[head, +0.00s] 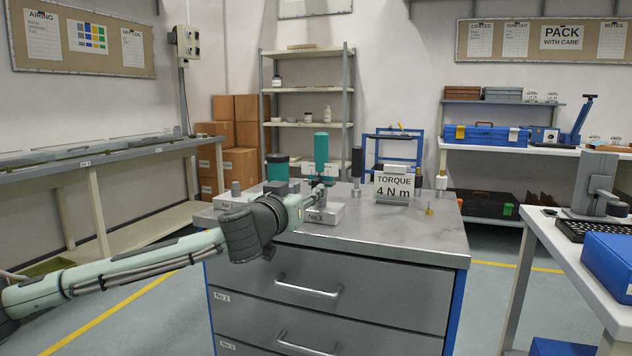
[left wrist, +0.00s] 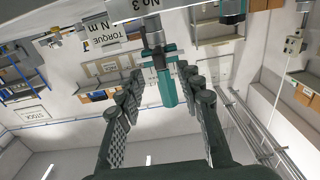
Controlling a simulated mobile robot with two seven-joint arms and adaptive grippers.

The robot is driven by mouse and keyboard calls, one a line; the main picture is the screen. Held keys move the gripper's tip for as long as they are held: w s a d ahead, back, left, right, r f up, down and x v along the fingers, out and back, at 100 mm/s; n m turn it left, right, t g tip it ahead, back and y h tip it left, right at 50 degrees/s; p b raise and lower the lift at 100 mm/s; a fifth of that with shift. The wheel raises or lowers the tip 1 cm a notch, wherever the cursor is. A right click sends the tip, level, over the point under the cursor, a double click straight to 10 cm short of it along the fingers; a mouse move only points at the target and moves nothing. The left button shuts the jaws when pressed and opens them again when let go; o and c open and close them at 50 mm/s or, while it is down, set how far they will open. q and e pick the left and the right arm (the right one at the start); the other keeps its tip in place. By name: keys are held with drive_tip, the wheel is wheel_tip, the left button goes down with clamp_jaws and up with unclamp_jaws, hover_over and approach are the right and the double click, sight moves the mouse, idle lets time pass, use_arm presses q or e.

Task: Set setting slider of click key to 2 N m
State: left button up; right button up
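A click key with a teal handle (head: 321,148) stands upright in the white block marked No 3 (head: 325,214) on the cabinet top. The teal handle (left wrist: 168,88) also shows in the left wrist view, which looks upside down. My left gripper (head: 316,188) is beside this key in the head view. In the left wrist view its two fingers (left wrist: 163,80) are spread, with the handle seen between them and a gap on each side. I cannot make out the setting slider or its scale. A sign reading TORQUE 4 N m (head: 393,187) stands right of the key. My right gripper is out of view.
A second teal tool (head: 278,168) stands close left of the key, and a black-handled tool (head: 357,163) close right. The grey cabinet top (head: 410,233) is clear at its front right. A white table (head: 565,255) with a blue box (head: 608,262) stands at right.

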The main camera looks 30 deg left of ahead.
sight(314, 185)
use_arm(q)
drive_tip(key=shift+p+x, duration=0.5)
drive_tip(key=shift+x, duration=2.15)
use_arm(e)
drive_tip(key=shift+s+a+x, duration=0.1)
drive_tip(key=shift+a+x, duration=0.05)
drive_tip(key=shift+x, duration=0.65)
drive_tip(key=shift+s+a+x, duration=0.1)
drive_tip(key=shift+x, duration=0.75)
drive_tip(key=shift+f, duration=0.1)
use_arm(q)
clamp_jaws()
drive_tip(key=shift+f, duration=0.1)
